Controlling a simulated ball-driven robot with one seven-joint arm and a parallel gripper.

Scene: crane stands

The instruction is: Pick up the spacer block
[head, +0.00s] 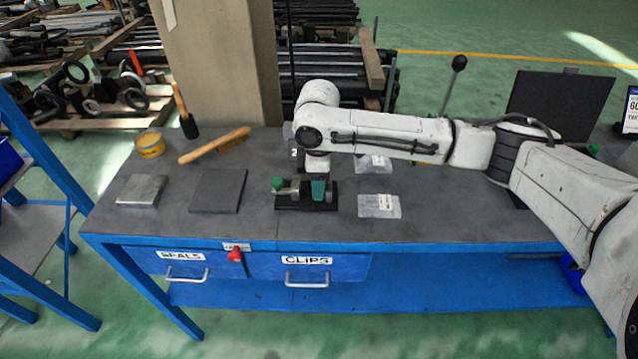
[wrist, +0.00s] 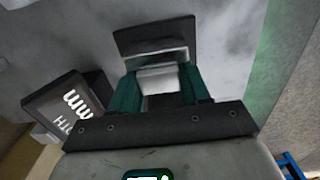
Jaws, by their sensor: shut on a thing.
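My gripper (head: 318,192) points down over a small dark base plate (head: 292,205) near the front middle of the bench. In the wrist view its two teal fingers (wrist: 158,88) are closed on the sides of a light grey block (wrist: 158,78), which seems to be the spacer block. A dark plate with a metallic part (wrist: 155,38) lies beyond the fingertips. In the head view the fingers mostly cover the block. I cannot tell whether the block touches the plate.
Clear bags (head: 379,206) lie to the right. A pillar (head: 222,60) stands behind. The bench's right front is clear.

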